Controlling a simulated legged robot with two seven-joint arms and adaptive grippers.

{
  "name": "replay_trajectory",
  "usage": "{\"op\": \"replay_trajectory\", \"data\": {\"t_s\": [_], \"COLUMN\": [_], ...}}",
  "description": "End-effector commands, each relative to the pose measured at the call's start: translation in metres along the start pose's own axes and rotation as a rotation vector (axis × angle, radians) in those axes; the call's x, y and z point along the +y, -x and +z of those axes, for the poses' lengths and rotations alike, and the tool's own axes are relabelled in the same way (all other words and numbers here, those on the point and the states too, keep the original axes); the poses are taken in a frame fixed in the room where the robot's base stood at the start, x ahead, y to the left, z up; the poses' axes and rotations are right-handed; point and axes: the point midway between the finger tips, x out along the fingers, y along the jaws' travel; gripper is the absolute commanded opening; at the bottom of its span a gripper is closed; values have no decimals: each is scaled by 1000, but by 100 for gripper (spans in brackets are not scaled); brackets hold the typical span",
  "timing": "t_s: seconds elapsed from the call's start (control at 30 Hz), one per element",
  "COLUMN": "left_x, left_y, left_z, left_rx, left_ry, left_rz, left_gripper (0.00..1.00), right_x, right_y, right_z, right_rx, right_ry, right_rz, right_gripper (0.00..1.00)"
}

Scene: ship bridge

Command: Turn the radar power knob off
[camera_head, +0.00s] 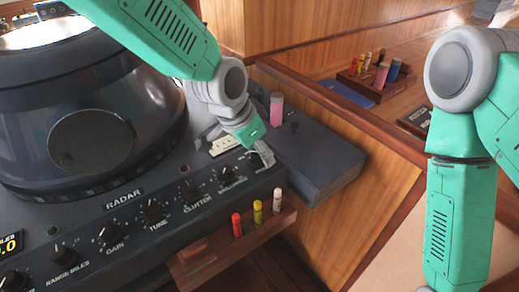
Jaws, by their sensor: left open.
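The radar console (130,225) fills the left side, with a row of dark knobs along its sloped front panel. The power knob (256,159) is at the right end of that row, partly hidden by my left gripper; its setting cannot be read. My left gripper (259,156) reaches down from above with its fingers open, right at the power knob. I cannot tell whether the fingers touch it. My right arm comes down the right side, and its gripper is out of view.
A clutter knob (192,190) and tune knob (153,211) sit to the left. A small shelf (200,263) with red, yellow and white markers juts below the panel. A dark blue book-like box (310,160) lies close on the right, with a pink-topped cylinder (277,108) behind.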

Motion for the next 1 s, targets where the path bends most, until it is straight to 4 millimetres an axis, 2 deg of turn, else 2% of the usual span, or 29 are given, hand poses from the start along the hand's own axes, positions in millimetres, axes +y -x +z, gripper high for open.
{"op": "replay_trajectory", "data": {"t_s": [0.17, 0.4, 0.6, 0.77, 1.0], "left_x": [-2, -2, -1, -1, -1], "left_y": [20, 71, 102, 113, 115], "left_z": [0, -3, -5, -5, -4], "left_rx": [3, 3, 0, -2, -2], "left_ry": [1, 1, 0, 0, 0], "left_rz": [-1, -1, 0, 2, 1], "left_gripper": [45, 45, 45, 45, 45], "right_x": [-1, -1, 0, 0, 0], "right_y": [1, 1, 0, 0, 0], "right_z": [2, 2, 2, 2, 2], "right_rx": [-3, -2, -3, -3, -3], "right_ry": [0, 0, 0, 0, 0], "right_rz": [1, 0, 0, 0, 0], "right_gripper": [40, 40, 40, 40, 40]}}
